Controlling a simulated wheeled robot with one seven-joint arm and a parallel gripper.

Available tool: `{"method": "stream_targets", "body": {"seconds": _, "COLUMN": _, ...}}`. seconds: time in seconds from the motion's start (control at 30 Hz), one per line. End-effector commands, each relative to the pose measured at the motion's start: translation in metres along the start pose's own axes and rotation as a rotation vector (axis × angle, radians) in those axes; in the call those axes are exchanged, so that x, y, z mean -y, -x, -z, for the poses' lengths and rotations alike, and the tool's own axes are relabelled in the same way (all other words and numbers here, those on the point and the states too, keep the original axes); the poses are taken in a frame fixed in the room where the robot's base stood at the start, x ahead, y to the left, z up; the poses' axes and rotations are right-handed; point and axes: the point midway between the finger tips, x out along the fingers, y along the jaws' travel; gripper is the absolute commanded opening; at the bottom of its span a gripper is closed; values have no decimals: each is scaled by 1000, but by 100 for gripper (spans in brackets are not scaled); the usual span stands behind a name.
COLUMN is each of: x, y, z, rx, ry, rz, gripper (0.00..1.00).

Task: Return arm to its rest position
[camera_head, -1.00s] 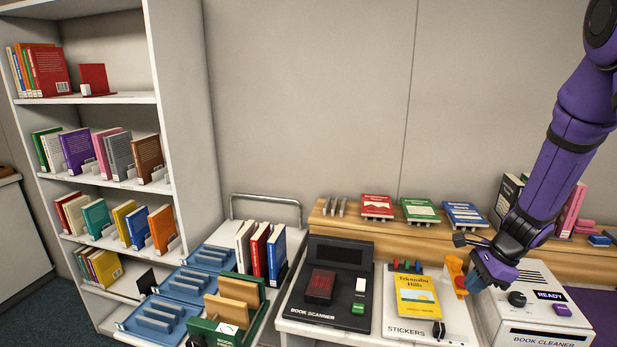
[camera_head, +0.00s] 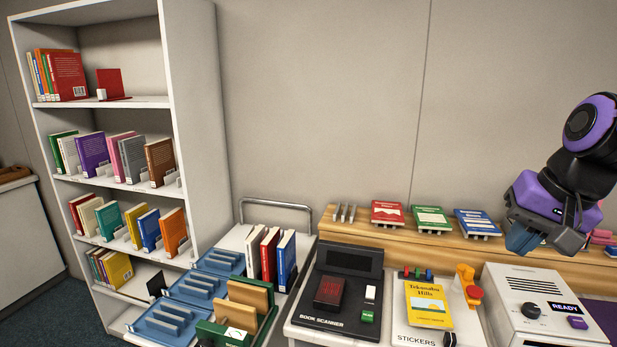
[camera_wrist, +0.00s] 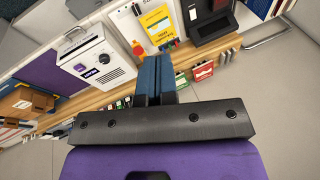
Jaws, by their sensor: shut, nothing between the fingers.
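My purple and black gripper (camera_head: 524,240) is at the right of the head view, raised above the back wooden ledge and the book cleaner. Its blue fingers are shut together with nothing between them. The closed fingers also show in the wrist view (camera_wrist: 155,78), over the wooden ledge. The yellow book (camera_head: 428,306) lies on the stickers station (camera_head: 412,339), apart from my gripper. My forearm is mostly out of the head view.
The book cleaner (camera_head: 545,308) shows READY below my gripper. The book scanner (camera_head: 338,296) is left of the stickers. Red, green and blue books stand on the wooden ledge (camera_head: 375,236). A trolley with blue trays (camera_head: 205,287) and a bookshelf (camera_head: 195,150) are at left.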

Motion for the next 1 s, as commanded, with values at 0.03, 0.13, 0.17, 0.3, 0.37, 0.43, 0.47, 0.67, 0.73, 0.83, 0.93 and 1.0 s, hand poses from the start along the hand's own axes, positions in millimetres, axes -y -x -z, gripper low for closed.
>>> {"method": "stream_targets", "body": {"seconds": 0.03, "x": 0, "y": 10, "z": -10, "rx": -26, "ry": 57, "rz": -7, "gripper": 0}}
{"method": "stream_targets", "body": {"seconds": 0.13, "x": -2, "y": 27, "z": -27, "rx": -70, "ry": 170, "rz": -32, "gripper": 0}}
{"method": "stream_targets", "body": {"seconds": 0.17, "x": -3, "y": 32, "z": -32, "rx": -83, "ry": 202, "rz": -40, "gripper": 0}}
{"method": "stream_targets", "body": {"seconds": 0.3, "x": -10, "y": 50, "z": -53, "rx": -140, "ry": 335, "rz": -80, "gripper": 0}}
{"method": "stream_targets", "body": {"seconds": 0.37, "x": -12, "y": 56, "z": -60, "rx": -160, "ry": 378, "rz": -96, "gripper": 0}}
{"method": "stream_targets", "body": {"seconds": 0.43, "x": -15, "y": 61, "z": -66, "rx": -178, "ry": 417, "rz": -112, "gripper": 0}}
{"method": "stream_targets", "body": {"seconds": 0.47, "x": -16, "y": 62, "z": -68, "rx": -184, "ry": 430, "rz": -117, "gripper": 0}}
{"method": "stream_targets", "body": {"seconds": 0.67, "x": -19, "y": 66, "z": -73, "rx": -200, "ry": 466, "rz": -133, "gripper": 0}}
{"method": "stream_targets", "body": {"seconds": 0.73, "x": -19, "y": 66, "z": -73, "rx": -200, "ry": 466, "rz": -134, "gripper": 0}}
{"method": "stream_targets", "body": {"seconds": 0.83, "x": -19, "y": 66, "z": -73, "rx": -199, "ry": 465, "rz": -133, "gripper": 0}}
{"method": "stream_targets", "body": {"seconds": 0.93, "x": -19, "y": 66, "z": -73, "rx": -199, "ry": 465, "rz": -133, "gripper": 0}}
{"method": "stream_targets", "body": {"seconds": 1.0, "x": -19, "y": 66, "z": -73, "rx": -199, "ry": 464, "rz": -133, "gripper": 0}}
